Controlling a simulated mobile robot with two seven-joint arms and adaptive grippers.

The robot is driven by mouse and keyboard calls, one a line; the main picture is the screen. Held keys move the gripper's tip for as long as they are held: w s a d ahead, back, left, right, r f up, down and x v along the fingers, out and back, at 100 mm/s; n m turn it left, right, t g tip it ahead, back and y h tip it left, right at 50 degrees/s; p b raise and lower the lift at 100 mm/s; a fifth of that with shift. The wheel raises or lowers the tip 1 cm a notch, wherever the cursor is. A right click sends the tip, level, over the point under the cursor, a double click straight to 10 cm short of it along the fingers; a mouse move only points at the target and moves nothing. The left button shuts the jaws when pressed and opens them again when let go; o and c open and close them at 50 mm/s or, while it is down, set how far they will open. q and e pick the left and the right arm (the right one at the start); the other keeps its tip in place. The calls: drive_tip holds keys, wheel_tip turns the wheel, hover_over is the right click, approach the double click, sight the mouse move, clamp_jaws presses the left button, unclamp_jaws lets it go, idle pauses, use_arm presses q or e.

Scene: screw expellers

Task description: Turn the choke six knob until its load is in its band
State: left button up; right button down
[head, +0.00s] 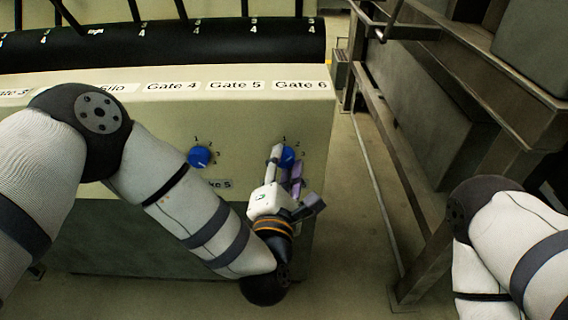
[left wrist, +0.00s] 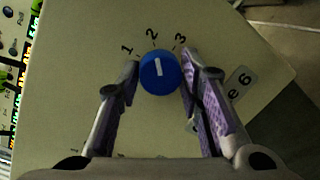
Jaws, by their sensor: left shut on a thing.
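The choke six knob is a round blue knob (head: 288,156) on the front of the cream panel, at the right below the Gate 6 label (head: 300,85). It also shows in the left wrist view (left wrist: 160,72), with a white pointer line roughly toward the 2 of its printed 1, 2, 3 scale. My left gripper (head: 282,165) is shut on this knob, one purple-padded finger on each side. A label ending in "e 6" (left wrist: 239,83) is partly hidden by a finger. My right gripper is out of view.
A second blue knob (head: 200,157) is to the left, above a label ending in 5. A lit green and yellow display (left wrist: 18,90) shows at the left wrist view's edge, too small to read. Metal framework (head: 385,150) stands right of the panel, with floor between.

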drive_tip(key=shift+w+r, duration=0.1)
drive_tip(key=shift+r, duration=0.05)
use_arm(q)
drive_tip(key=m+p, duration=0.2)
drive_tip(key=m, duration=0.1)
drive_tip(key=shift+r+m, duration=0.25)
drive_tip(key=shift+m, duration=0.05)
drive_tip(key=shift+m+p, duration=0.5)
drive_tip(key=shift+m, duration=0.6)
drive_tip(key=shift+f+m+g+y+p, duration=0.15)
drive_tip(key=shift+m+g+y+p, duration=0.2)
drive_tip(key=shift+m, duration=0.75)
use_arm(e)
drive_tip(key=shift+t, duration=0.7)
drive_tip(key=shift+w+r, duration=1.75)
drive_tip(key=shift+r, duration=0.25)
use_arm(q)
drive_tip(key=o, duration=1.2)
drive_tip(key=shift+f, duration=0.1)
